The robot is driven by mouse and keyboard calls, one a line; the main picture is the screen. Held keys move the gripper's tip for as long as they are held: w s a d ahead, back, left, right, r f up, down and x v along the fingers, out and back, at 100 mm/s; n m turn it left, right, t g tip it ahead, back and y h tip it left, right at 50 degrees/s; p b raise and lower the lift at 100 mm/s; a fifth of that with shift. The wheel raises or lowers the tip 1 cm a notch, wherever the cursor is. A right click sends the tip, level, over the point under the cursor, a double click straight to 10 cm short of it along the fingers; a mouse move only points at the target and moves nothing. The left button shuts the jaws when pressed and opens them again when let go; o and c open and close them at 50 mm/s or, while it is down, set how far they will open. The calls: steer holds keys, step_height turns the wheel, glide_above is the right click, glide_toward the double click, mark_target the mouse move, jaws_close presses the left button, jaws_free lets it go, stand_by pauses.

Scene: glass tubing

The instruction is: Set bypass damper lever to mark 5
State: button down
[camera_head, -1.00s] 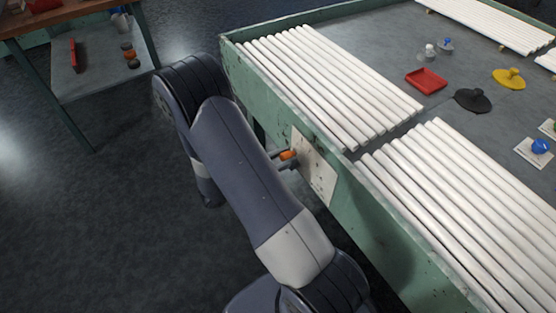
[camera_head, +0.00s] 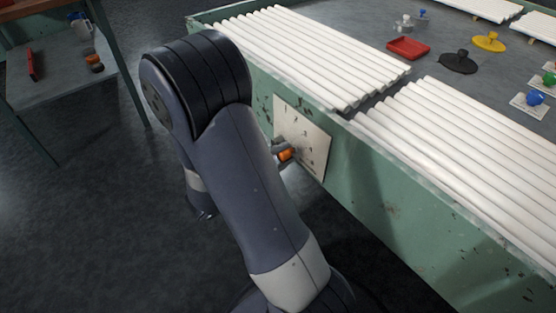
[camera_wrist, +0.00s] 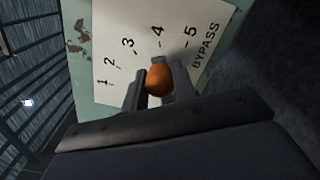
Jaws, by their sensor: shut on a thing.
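The bypass damper plate (camera_head: 311,137) is a pale panel on the green side of the bench, and it also shows in the wrist view (camera_wrist: 115,30). It carries marks 1 to 5 and the word BYPASS. The lever's orange knob (camera_head: 286,155) sits in front of the plate. In the wrist view the knob (camera_wrist: 159,79) is between my two fingers, just below mark 4 in the picture. My gripper (camera_wrist: 158,85) is shut on the knob. The lever's shaft is hidden behind the knob and fingers. In the head view my arm hides part of my gripper.
White glass tubes (camera_head: 300,50) lie in rows on the green bench (camera_head: 390,205). A red tray (camera_head: 408,48), a black piece (camera_head: 458,62) and a yellow piece (camera_head: 489,41) stand farther back. A side table (camera_head: 60,85) is at upper left. Dark floor between is clear.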

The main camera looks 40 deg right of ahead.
steer(key=f+m+b, duration=0.1)
steer(key=m+b, duration=0.1)
steer(key=b, duration=0.1)
steer(key=s+f+m+b, duration=0.1)
steer(key=f+m+b, duration=0.1)
steer(key=b, duration=0.1)
steer(key=shift+f, duration=0.1)
steer(key=shift+m+b, duration=0.3)
steer(key=c, duration=1.1)
jaws_free()
steer(key=shift+c, duration=0.2)
steer(key=shift+a, duration=0.1)
steer(key=a+p, duration=0.2)
steer(key=a, duration=0.8)
steer(key=shift+s+a, duration=0.15)
steer(key=shift+a, duration=0.2)
steer(key=shift+d, duration=0.1)
